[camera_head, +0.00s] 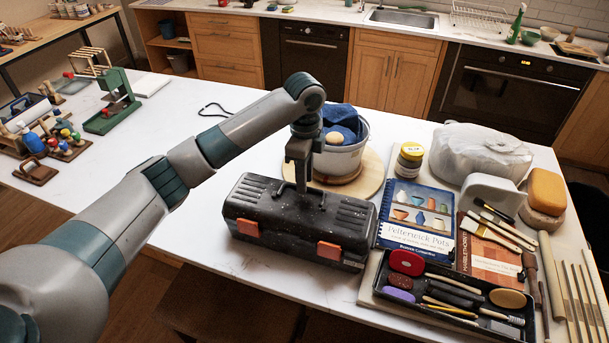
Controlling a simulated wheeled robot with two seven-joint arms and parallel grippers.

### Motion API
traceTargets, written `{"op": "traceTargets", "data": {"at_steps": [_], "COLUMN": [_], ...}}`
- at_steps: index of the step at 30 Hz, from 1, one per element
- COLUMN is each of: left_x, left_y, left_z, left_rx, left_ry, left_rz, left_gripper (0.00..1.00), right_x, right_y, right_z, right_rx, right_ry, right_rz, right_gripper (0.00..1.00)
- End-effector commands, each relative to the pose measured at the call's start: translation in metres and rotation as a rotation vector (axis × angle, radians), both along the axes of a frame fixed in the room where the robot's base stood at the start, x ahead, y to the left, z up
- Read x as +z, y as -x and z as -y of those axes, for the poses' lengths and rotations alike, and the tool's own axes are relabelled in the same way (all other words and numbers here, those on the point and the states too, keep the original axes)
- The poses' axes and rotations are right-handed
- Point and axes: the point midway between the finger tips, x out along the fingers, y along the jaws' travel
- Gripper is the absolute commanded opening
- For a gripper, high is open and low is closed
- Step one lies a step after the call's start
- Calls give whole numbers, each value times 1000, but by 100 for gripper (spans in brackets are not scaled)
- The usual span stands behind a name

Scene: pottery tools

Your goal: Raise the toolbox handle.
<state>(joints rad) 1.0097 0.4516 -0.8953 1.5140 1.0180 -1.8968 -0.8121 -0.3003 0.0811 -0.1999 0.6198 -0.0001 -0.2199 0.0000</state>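The black toolbox (265,212) with two orange latches sits closed on the white table, in front of the grey bucket. Its dark handle (317,189) is on top of the lid, at the middle, partly hidden by my gripper. My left gripper (301,184) points down from above, with its fingertips at the handle. From this angle I cannot tell whether the fingers are closed on the handle. My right gripper is not in view.
Behind the toolbox, a grey bucket (343,160) with a blue cloth stands on a round wooden board (374,178). To the right are a blue book (415,238), a jar (409,160) and a black tool tray (430,310).

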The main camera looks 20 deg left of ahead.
Motion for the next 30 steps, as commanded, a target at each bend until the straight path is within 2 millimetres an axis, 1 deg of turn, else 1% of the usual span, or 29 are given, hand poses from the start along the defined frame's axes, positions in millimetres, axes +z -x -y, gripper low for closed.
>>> {"op": "traceTargets", "data": {"at_steps": [5, 13, 16, 17, 30], "left_x": [-8, -9, -8, -8, -6], "left_y": [0, 0, 0, 0, 2], "left_z": [0, 0, 0, 0, 0], "left_rx": [-1, -1, -1, -1, -2], "left_ry": [-1, -1, 0, -1, 1], "left_rz": [0, 0, 0, 0, 33], "left_gripper": [27, 27, 3, 0, 0], "right_x": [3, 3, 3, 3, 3], "right_y": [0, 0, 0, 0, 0], "right_z": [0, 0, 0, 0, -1], "right_rx": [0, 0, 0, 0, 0], "right_ry": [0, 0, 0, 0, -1], "right_rz": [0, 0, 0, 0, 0], "right_gripper": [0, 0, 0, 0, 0]}}
